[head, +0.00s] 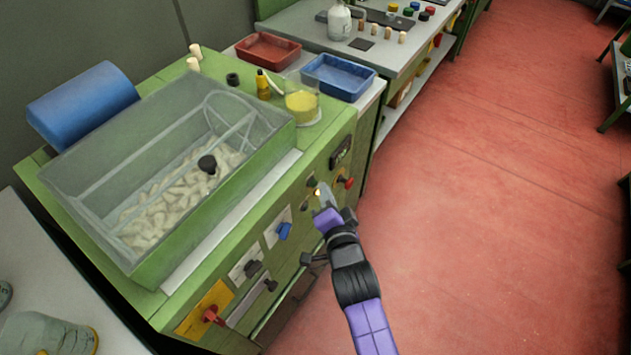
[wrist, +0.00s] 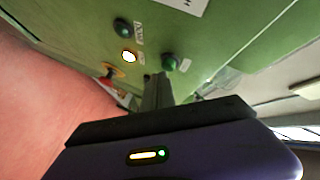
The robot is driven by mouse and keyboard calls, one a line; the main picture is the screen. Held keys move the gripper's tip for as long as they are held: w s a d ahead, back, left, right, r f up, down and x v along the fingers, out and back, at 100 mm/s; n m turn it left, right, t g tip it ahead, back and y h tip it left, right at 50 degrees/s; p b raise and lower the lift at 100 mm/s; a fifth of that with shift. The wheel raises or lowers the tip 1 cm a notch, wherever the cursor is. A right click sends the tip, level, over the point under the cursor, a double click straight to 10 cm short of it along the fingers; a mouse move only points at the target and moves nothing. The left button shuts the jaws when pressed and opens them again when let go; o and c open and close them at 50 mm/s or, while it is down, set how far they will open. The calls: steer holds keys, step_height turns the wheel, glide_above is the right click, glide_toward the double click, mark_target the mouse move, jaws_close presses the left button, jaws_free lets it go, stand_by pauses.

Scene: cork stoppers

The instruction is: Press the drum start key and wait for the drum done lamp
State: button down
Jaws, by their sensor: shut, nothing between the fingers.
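My gripper (head: 322,197) is shut and empty, its fingertips at the front panel (head: 325,165) of the green machine. In the wrist view the fingers (wrist: 158,85) point at the panel, close to a green round key (wrist: 170,62). I cannot tell whether they touch it. A round lamp (wrist: 128,56) beside it glows pale yellow-white. A dark green round fitting (wrist: 122,26) is unlit. The labels are too small to read, so I cannot tell which one is the drum done lamp. A clear-walled drum tub (head: 190,165) with pale stoppers sits on top of the machine.
A red knob (head: 348,183), a blue knob (head: 284,230) and a red switch (head: 212,316) on a yellow plate stick out from the panel. Red (head: 268,52) and blue (head: 338,77) trays stand behind. The red floor (head: 480,200) at right is clear.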

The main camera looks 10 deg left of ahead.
steer(key=shift+s+d, duration=0.15)
steer(key=shift+d, duration=0.25)
steer(key=shift+d+r+p, duration=0.1)
steer(key=shift+p, duration=0.2)
steer(key=d, duration=0.1)
steer(key=s+d, duration=0.1)
steer(key=d, duration=0.1)
steer(key=d+p, duration=0.1)
steer(key=shift+s+d, duration=0.3)
steer(key=shift+s, duration=0.05)
stand_by(0.6)
